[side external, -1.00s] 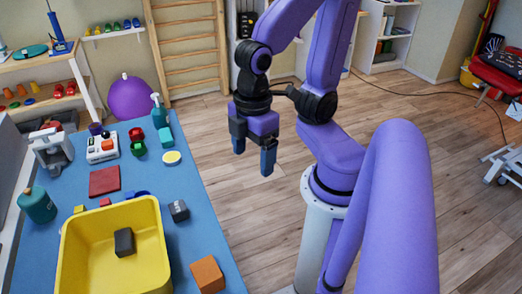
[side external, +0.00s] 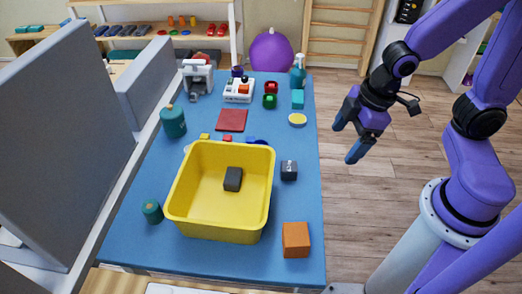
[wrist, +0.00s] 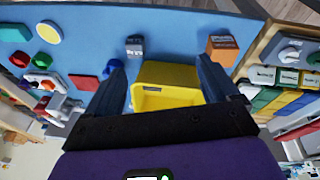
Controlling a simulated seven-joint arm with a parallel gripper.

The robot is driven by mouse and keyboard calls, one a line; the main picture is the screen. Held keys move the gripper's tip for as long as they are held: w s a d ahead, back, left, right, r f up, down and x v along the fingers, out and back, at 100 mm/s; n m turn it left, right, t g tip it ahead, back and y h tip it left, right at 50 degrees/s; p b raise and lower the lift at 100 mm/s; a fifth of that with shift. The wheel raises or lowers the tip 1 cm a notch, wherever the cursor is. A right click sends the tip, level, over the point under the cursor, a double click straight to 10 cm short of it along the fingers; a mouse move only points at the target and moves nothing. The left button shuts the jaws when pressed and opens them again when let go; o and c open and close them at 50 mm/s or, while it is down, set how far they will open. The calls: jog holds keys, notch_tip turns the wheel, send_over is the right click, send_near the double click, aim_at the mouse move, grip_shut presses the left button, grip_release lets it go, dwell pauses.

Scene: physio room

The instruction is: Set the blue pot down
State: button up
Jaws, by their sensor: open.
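My gripper (side external: 348,138) is open and empty, off the right edge of the blue table, over the floor. In the wrist view its two fingers (wrist: 160,65) stand apart with the yellow bin framed between them. I cannot tell whether either is the pot.
The yellow bin (side external: 188,205) holds a dark block (side external: 233,179). An orange cube (side external: 296,240), a dark cube (side external: 289,170), green canisters (side external: 173,121) and a red flat square (side external: 232,120) are on the table (side external: 300,205). A grey panel (side external: 60,130) stands at left.

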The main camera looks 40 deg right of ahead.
jog(key=w+d+f+t+y, duration=0.2)
jog(key=w+f, duration=0.4)
jog(key=w, duration=0.4)
jog(key=m+t+y, duration=0.3)
jog(key=t+y, duration=0.1)
jog(key=y, duration=0.1)
send_near(265, 144)
jog(key=w+a+f, duration=0.1)
jog(key=a, duration=0.1)
jog(key=w+a+f, duration=0.1)
jog(key=w+a, duration=0.1)
jog(key=a, duration=0.1)
jog(key=w+a+f, duration=0.1)
jog(key=a, duration=0.1)
jog(key=shift+w+a+f, duration=0.1)
jog(key=shift+w+a, duration=0.15)
jog(key=shift+w, duration=0.05)
jog(key=c, duration=1.3)
jog(key=shift+o, duration=0.2)
